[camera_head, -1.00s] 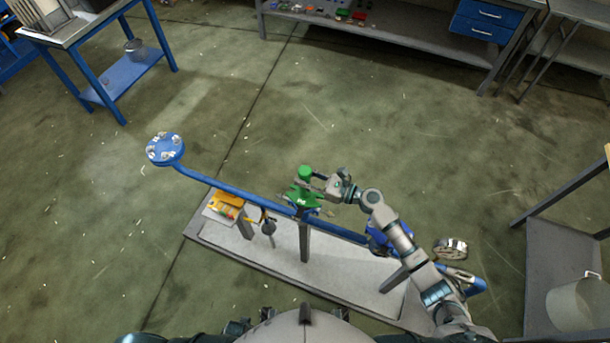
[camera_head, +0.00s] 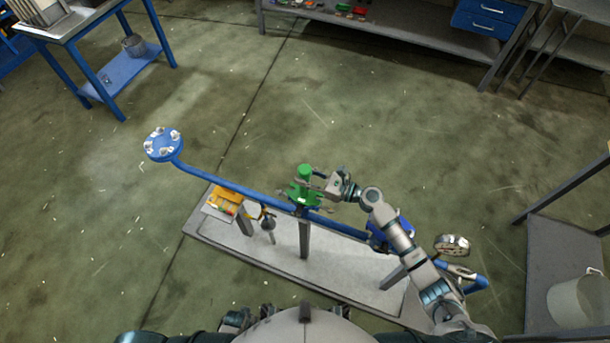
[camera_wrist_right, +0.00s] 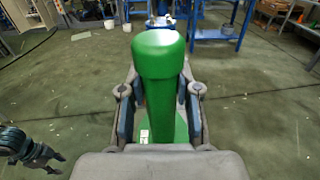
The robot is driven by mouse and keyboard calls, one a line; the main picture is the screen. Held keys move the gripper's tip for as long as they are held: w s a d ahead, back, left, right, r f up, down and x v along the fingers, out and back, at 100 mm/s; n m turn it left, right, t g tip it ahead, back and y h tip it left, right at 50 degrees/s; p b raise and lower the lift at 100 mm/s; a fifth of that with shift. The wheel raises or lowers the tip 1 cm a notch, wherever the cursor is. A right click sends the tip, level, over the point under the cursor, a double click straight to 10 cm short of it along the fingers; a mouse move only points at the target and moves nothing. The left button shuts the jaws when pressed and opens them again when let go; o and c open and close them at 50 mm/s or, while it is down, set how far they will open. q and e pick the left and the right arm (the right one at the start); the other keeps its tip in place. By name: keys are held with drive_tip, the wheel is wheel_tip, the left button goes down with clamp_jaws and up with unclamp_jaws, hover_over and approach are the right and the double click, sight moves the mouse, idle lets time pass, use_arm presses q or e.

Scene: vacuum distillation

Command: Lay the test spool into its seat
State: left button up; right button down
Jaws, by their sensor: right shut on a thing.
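The green test spool (camera_head: 303,190) has a rounded top and a wider star-like lower part with a small white label. It stands about upright over the middle of the blue pipe (camera_head: 236,190). My right gripper (camera_head: 316,184) is shut on its stem from the right side. In the right wrist view the stem (camera_wrist_right: 159,95) stands between both fingers. The seat is not clearly seen under the spool. I cannot tell whether the spool touches the pipe. My left gripper (camera_wrist_right: 35,152) shows at the lower left of the right wrist view; its jaws are unclear.
The pipe ends in a bolted blue flange (camera_head: 163,144) at left and runs above a pale base plate (camera_head: 330,270) on grey posts. A round gauge (camera_head: 452,245) stands at right. A yellow item (camera_head: 225,201) lies at the plate's left end. Open floor lies beyond.

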drive_tip(key=shift+r+p, duration=0.2)
drive_tip(key=shift+p, duration=0.25)
idle(1.4)
drive_tip(key=shift+f+b, duration=0.5)
drive_tip(key=shift+f, duration=0.3)
drive_tip(key=c, duration=0.7)
unclamp_jaws()
drive_tip(key=shift+s, duration=0.1)
drive_tip(key=shift+c, duration=0.2)
drive_tip(key=shift+f, duration=0.25)
drive_tip(key=v, duration=1.2)
drive_tip(key=shift+r, duration=0.15)
